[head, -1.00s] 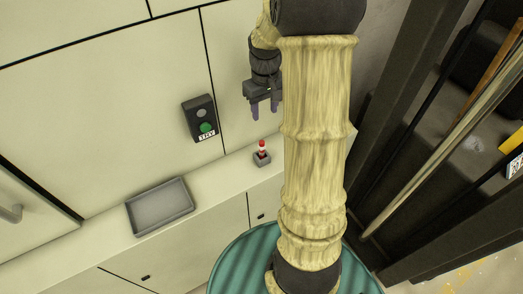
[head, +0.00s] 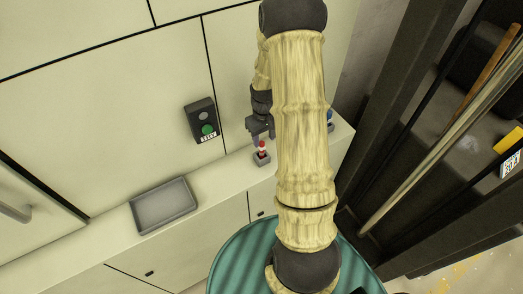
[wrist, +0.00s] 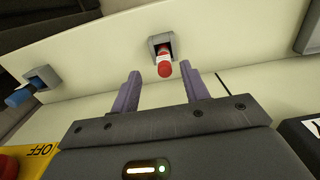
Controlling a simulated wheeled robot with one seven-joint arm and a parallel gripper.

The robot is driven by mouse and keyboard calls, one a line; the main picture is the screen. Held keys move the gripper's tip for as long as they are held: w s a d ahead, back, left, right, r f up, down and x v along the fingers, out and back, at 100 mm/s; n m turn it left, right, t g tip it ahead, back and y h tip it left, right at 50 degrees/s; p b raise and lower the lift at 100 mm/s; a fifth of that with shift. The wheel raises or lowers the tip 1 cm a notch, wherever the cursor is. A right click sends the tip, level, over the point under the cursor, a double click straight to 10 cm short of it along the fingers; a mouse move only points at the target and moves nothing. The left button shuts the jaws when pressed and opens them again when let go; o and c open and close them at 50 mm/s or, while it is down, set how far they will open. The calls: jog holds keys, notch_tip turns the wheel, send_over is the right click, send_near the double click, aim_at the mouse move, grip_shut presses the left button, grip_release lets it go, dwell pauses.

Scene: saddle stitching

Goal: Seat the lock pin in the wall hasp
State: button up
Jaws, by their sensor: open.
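A red pin with a white band (head: 262,148) stands upright in a small grey holder (head: 262,160) on the counter ledge. It also shows in the wrist view, where the red pin (wrist: 164,68) points toward the camera from its grey holder (wrist: 160,42). My gripper (head: 263,138) is open above the red pin. In the wrist view my gripper (wrist: 162,76) has its two purple fingers apart, one on each side of the pin's line; I cannot tell how far down they reach. I cannot make out the wall hasp in either view.
A blue pin (wrist: 20,96) sits in another grey holder (wrist: 42,78). A yellow OFF panel (wrist: 40,155) with a red knob (wrist: 8,166) is at lower left. A black TRY button box (head: 201,119) is on the wall. An empty grey tray (head: 164,206) lies left on the ledge.

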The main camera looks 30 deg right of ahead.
aim_at(263, 143)
jog(key=shift+a+f+p, duration=0.15)
jog(key=shift+f+p, duration=0.4)
jog(key=shift+p, duration=0.05)
jog(key=shift+a+f+p, duration=0.1)
jog(key=shift+f+p, duration=0.75)
jog(key=shift+f, duration=1.2)
grip_shut()
jog(key=shift+r, duration=0.1)
notch_tip(263, 143, up, 10)
jog(key=b, duration=0.3)
